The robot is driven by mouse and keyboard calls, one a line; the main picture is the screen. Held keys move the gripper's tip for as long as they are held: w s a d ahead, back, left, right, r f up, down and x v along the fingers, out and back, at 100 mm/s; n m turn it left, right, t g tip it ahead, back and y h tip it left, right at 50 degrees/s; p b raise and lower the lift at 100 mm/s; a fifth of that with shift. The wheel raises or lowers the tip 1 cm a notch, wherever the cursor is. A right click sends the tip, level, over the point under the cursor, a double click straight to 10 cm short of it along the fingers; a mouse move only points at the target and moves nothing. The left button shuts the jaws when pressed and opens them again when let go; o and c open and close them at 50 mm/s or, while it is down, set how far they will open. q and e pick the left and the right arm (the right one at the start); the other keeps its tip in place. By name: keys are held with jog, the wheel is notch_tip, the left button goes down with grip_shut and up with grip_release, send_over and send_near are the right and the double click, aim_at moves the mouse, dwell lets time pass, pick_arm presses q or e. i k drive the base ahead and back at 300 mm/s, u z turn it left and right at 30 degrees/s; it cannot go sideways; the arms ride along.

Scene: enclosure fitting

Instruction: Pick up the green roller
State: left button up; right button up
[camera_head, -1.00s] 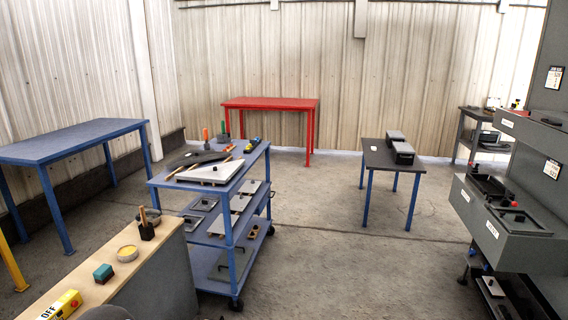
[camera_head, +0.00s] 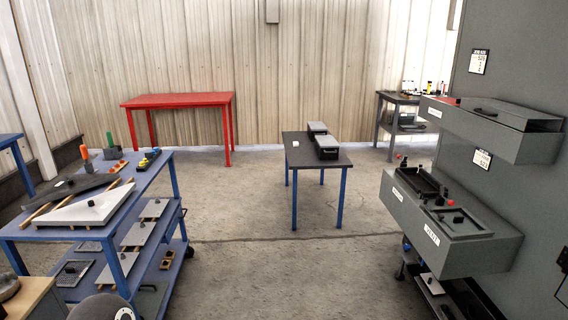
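A thin green upright object (camera_head: 109,140) stands at the back of the blue cart's top, at the left of the head view. It may be the green roller, but it is too small to tell its exact shape. An orange-handled object (camera_head: 84,152) stands upright just left of it. Nothing touches the green object that I can make out. Neither of my grippers is in view. A dark rounded part at the bottom left edge appears to be mine.
The blue cart (camera_head: 148,190) carries white and dark panels. A red table (camera_head: 178,100) stands at the back. A dark table (camera_head: 298,150) with grey boxes stands mid-floor. A grey rack (camera_head: 465,262) with trays is at right. The floor (camera_head: 270,265) between cart and rack is clear.

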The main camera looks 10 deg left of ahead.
aim_at(109, 135)
jog(key=z, duration=0.05)
jog(key=i, duration=2.8)
jog(key=u, duration=0.9)
jog(key=i, duration=1.35)
jog(key=u, duration=0.75)
jog(key=i, duration=0.3)
jog(key=u, duration=0.1)
jog(key=k, duration=0.65)
jog(key=u, duration=0.25)
jog(key=i, duration=0.7)
jog(key=z, duration=0.2)
